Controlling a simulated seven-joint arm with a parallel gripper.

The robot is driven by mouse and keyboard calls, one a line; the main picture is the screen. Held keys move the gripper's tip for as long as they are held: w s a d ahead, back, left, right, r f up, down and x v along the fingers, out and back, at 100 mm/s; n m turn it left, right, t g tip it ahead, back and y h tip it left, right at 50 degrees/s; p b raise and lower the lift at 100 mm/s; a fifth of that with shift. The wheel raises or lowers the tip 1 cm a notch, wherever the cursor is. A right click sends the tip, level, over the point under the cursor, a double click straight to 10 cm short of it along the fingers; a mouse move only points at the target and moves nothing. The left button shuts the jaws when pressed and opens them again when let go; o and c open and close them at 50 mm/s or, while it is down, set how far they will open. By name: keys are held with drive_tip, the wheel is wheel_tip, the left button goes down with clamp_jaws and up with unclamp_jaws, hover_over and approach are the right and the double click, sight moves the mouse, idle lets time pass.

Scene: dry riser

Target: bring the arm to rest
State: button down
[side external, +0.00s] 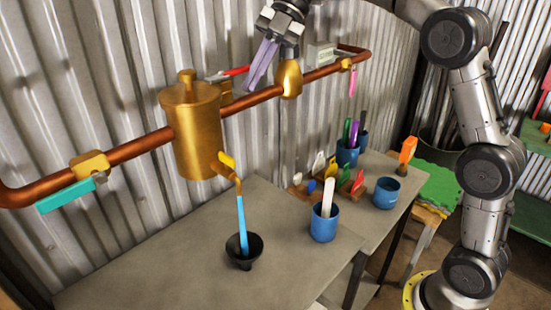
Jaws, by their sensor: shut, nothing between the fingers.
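My gripper (262,66) is at the top middle, in front of the corrugated wall and above the copper pipe. Its fingers point down and are shut with nothing between them. The copper pipe (143,146) runs along the wall and carries a brass tank (196,135) with a lidded top. A yellow-handled spout (228,160) on the tank pours a blue stream (241,222) into a black funnel (244,251) on the table.
A teal lever (66,195) sits at the pipe's left, and a red lever (234,71) and pink tag (352,82) farther right. Blue cups (324,226) (386,193) and several coloured pieces stand on the table's right. The grey table's (150,265) left front is clear.

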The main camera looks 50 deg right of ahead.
drive_tip(key=s+r+m+t+h, duration=0.25)
drive_tip(key=s+m, duration=0.25)
drive_tip(key=s, duration=1.2)
drive_tip(key=s+d+f+m+t+h, duration=0.1)
drive_tip(key=s+d+f+m+h, duration=0.1)
drive_tip(key=s+f+m, duration=0.3)
drive_tip(key=s+d+f+m+t+h, duration=0.1)
drive_tip(key=s+d+f+m, duration=0.4)
drive_tip(key=f+m, duration=0.8)
drive_tip(key=shift+s+d+m+h, duration=0.2)
drive_tip(key=shift+s+m+h, duration=0.65)
drive_tip(key=shift+m, duration=0.55)
